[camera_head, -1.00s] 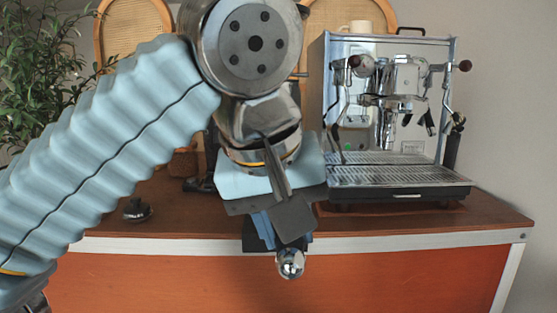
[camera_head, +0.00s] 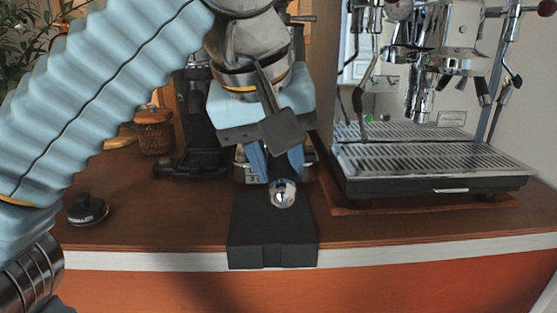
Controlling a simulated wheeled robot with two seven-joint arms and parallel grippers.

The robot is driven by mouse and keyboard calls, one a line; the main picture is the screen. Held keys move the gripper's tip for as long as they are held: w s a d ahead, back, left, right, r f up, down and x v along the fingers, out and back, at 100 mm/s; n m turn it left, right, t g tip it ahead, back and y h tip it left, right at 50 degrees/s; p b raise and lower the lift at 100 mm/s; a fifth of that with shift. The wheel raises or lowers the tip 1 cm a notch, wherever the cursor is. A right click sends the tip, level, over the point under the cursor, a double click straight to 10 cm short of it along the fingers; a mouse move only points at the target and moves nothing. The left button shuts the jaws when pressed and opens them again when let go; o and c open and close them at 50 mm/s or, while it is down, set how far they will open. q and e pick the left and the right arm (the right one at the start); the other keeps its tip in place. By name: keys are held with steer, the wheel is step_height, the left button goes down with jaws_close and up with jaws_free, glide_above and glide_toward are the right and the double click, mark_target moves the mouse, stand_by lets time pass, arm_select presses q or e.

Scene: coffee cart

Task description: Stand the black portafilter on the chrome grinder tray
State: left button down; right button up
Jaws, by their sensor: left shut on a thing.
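My left gripper (camera_head: 276,170) reaches down over the counter, its blue fingers closed around the portafilter handle. The rounded chrome end (camera_head: 283,194) of that portafilter faces me just below the fingers; the rest of it is hidden behind the gripper. A low chrome piece (camera_head: 309,167) shows partly behind the fingers; I cannot tell whether it is the grinder tray or part of the portafilter. The dark grinder (camera_head: 200,115) stands behind and left of the gripper, partly covered by my arm. My right gripper is not in view.
A black block (camera_head: 273,237) sits at the counter's front edge, below the gripper. The chrome espresso machine (camera_head: 430,170) stands at the right. A black tamper-like piece (camera_head: 88,211) lies at the left, and a brown jar (camera_head: 154,132) stands behind.

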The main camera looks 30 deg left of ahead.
arm_select(q)
steer(key=w, duration=0.1)
steer(key=w+a, duration=0.2)
steer(key=shift+w+f+b, duration=0.25)
steer(key=shift+f+b, duration=0.05)
steer(key=shift+f, duration=0.1)
steer(key=w+a, duration=0.1)
steer(key=w, duration=0.1)
steer(key=w+a, duration=0.1)
steer(key=w, duration=0.1)
steer(key=w+a+p, duration=0.1)
steer(key=w+a, duration=0.1)
steer(key=shift+w, duration=0.1)
steer(key=shift+w+a+f+b, duration=0.1)
steer(key=shift+w+f+b, duration=0.05)
steer(key=shift+f+b, duration=0.15)
steer(key=shift+w+a+f+b, duration=0.1)
steer(key=shift+f+b, duration=0.05)
steer(key=shift+f, duration=0.2)
steer(key=shift+f+b, duration=0.4)
steer(key=shift+f, duration=0.5)
steer(key=shift+s+d, duration=0.1)
steer(key=shift+f+b, duration=0.4)
steer(key=shift+f, duration=0.2)
